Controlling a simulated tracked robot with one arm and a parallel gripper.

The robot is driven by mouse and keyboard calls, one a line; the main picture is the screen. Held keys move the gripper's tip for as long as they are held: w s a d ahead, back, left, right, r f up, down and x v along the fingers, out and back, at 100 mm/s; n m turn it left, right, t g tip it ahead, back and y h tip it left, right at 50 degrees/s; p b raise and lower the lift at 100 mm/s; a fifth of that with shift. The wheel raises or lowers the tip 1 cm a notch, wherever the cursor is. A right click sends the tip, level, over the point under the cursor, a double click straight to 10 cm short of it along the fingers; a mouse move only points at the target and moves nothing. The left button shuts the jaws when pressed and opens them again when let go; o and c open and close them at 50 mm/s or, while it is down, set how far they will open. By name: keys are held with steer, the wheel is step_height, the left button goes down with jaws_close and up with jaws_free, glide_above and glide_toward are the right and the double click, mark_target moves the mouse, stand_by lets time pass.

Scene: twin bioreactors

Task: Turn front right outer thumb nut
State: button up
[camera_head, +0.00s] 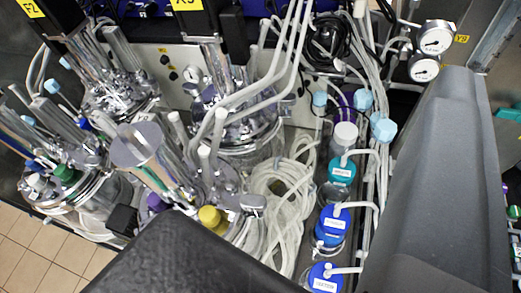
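Several steel-lidded vessels crowd the left and middle. One steel lid (238,127) is at the centre back, one (118,97) at the back left, and one (75,190) at the front left. A steel cylinder with tubes (140,143) stands in the middle. I cannot single out the front right outer thumb nut; the fittings are too small and crowded. My gripper (313,148) shows as two large dark grey jaws, one at bottom left and one at right. They are wide apart with nothing held between them. The bottom jaw hides part of the front.
Bottles with blue caps (334,220) and a teal cap (342,169) stand in a row right of centre. Coiled clear tubing (283,190) lies left of them. Two pressure gauges (436,38) are at upper right. Tiled floor (45,247) shows at lower left.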

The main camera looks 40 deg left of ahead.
steer(key=shift+w, duration=0.15)
steer(key=shift+o, duration=0.3)
steer(key=shift+w+d, duration=0.1)
steer(key=shift+d, duration=0.2)
steer(key=shift+w+a+r+p, duration=0.15)
steer(key=shift+w+p, duration=0.15)
steer(key=shift+p, duration=0.1)
steer(key=m+g+y+p, duration=0.4)
steer(key=m+g+p, duration=0.9)
steer(key=g+p, duration=0.35)
glide_above(258, 200)
steer(key=w+d, duration=0.2)
steer(key=d, duration=0.2)
steer(key=shift+f, duration=7.5)
steer(key=shift+g, duration=0.35)
steer(key=shift+p+x, duration=1.1)
steer(key=shift+x, duration=4.05)
steer(key=shift+d, duration=0.1)
